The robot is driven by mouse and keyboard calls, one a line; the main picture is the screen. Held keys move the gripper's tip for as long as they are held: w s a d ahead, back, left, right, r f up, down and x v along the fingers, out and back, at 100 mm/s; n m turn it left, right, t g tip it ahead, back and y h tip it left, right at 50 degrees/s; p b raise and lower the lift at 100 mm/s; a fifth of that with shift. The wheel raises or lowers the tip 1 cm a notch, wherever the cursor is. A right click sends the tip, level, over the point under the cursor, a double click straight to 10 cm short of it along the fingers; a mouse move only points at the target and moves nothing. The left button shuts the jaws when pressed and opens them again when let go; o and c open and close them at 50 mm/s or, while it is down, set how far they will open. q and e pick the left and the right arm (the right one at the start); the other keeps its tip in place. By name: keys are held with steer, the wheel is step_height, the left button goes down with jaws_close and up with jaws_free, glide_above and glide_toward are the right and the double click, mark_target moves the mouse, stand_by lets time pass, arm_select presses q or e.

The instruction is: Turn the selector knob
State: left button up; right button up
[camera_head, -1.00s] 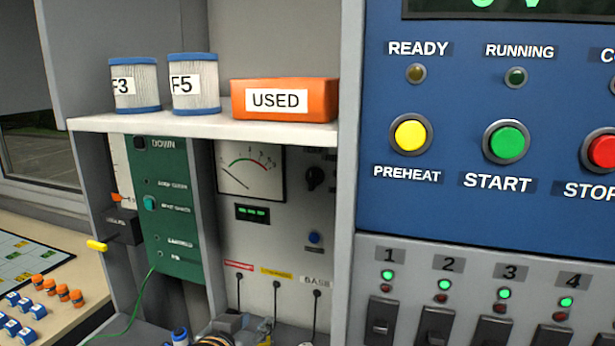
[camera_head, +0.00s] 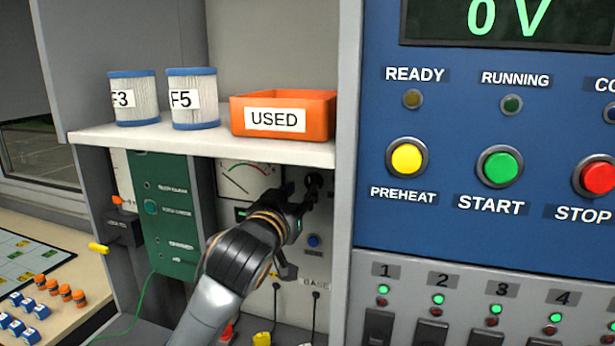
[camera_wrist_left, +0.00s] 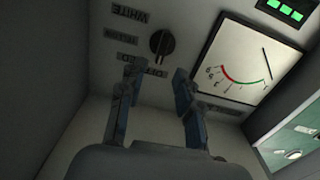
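The black round selector knob (camera_head: 313,182) is on the grey panel under the shelf, to the right of the dial meter. It also shows in the left wrist view (camera_wrist_left: 162,43), with labels beside it, one reading WHITE. My left gripper (camera_head: 306,194) is raised in front of the panel at the knob and partly covers it in the head view. In the left wrist view my left gripper (camera_wrist_left: 155,74) is open, its two fingers apart and empty. The knob appears just beyond the gap between the fingertips; contact cannot be told. My right gripper is not in view.
The shelf (camera_head: 200,143) above the arm holds two filters and an orange USED bin (camera_head: 284,113). The dial meter (camera_wrist_left: 250,62) is close beside the fingers. A blue button (camera_head: 313,241) is below the knob. The blue control panel (camera_head: 455,235) stands to the right.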

mark_target(309, 181)
arm_select(q)
steer(key=shift+p+x, duration=0.7)
steer(key=shift+x, duration=2.05)
steer(key=shift+c, duration=0.2)
jaws_close()
